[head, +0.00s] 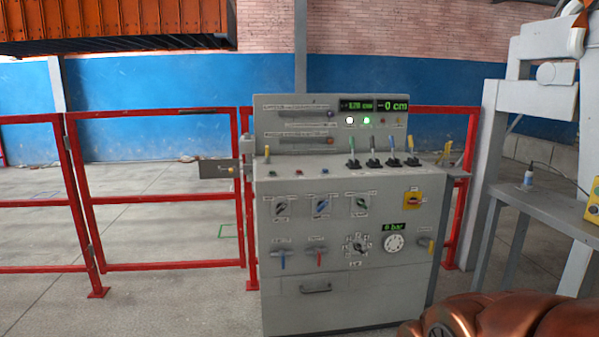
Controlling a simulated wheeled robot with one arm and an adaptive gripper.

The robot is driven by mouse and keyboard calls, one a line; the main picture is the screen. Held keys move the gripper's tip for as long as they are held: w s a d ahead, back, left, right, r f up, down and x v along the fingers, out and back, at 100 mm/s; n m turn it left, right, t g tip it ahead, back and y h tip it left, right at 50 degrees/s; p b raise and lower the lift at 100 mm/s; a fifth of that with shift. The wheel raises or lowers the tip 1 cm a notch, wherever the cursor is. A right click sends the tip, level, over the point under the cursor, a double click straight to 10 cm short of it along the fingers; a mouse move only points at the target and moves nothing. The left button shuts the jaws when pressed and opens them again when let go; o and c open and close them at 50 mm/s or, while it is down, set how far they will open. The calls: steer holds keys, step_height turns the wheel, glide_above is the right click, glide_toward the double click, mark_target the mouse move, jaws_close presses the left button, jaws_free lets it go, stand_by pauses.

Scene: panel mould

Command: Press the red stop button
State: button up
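A grey control panel (346,290) stands ahead of me, in front of a red rail fence. A small red button (299,172) sits on its sloped ledge, between a dark green button (272,173) and a blue button (325,171). A yellow plate with a red control (412,198) is on the panel's upper right front. The labels are too small to read, so I cannot tell which red control is marked stop. My gripper is not in view; a copper-coloured part of my arm shows at the lower right, apart from the buttons.
Several coloured levers (373,151) stand upright on the ledge, right of the buttons. A grey table (545,208) with a yellow box (592,205) is at the right. The floor left of the panel is clear up to the red fence (160,267).

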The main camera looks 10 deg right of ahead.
jaws_close()
stand_by(1.3)
